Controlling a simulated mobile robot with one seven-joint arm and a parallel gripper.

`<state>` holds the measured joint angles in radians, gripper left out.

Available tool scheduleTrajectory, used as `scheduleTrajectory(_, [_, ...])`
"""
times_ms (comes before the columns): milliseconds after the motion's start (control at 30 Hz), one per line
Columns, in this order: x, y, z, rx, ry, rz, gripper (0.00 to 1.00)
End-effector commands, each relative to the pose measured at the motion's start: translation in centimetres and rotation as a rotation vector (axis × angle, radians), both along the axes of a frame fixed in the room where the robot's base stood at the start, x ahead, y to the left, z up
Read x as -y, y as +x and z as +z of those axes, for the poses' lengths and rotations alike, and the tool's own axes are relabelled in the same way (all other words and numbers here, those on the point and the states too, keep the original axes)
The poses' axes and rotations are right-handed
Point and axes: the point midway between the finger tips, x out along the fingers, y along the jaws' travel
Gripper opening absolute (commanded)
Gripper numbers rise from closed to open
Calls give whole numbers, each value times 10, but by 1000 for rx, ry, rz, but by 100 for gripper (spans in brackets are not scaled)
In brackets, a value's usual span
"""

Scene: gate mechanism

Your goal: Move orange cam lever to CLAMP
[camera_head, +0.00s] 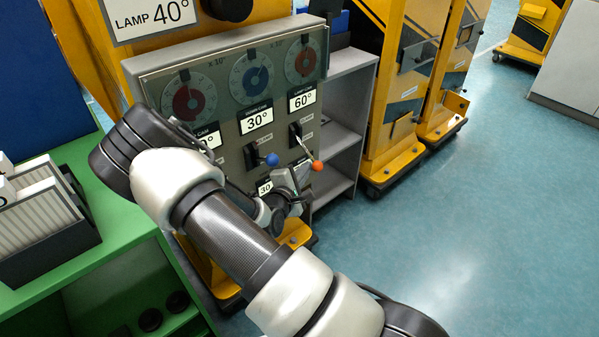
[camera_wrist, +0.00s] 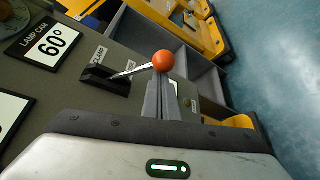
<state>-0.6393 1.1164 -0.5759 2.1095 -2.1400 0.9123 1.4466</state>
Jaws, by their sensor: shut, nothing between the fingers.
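The orange cam lever is a thin metal rod with an orange ball (camera_head: 317,165) on its end. It comes out of a black slotted mount on the right of the grey panel and points out and down to the right. In the wrist view the orange ball (camera_wrist: 163,61) is at the fingertips, and the rod runs left to the black mount (camera_wrist: 105,80), by a CLAMP label (camera_wrist: 99,55). The label on the mount's other side is partly hidden. My gripper (camera_wrist: 161,88) is shut and empty, just beside the ball; I cannot tell whether they touch.
The grey panel (camera_head: 230,118) has three dials on top and a 60° card (camera_head: 302,99) above the orange lever. A blue-ball lever (camera_head: 271,159) stands to its left, partly behind my arm. Grey shelves (camera_head: 345,120) stand right of the panel. The floor at right is clear.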

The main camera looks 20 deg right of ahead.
Motion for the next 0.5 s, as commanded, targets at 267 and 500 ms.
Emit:
scheduleTrajectory(267, [1, -1, 1, 0, 0, -1, 0])
scheduleTrajectory(500, [5, -9, 15, 0, 0, -5, 0])
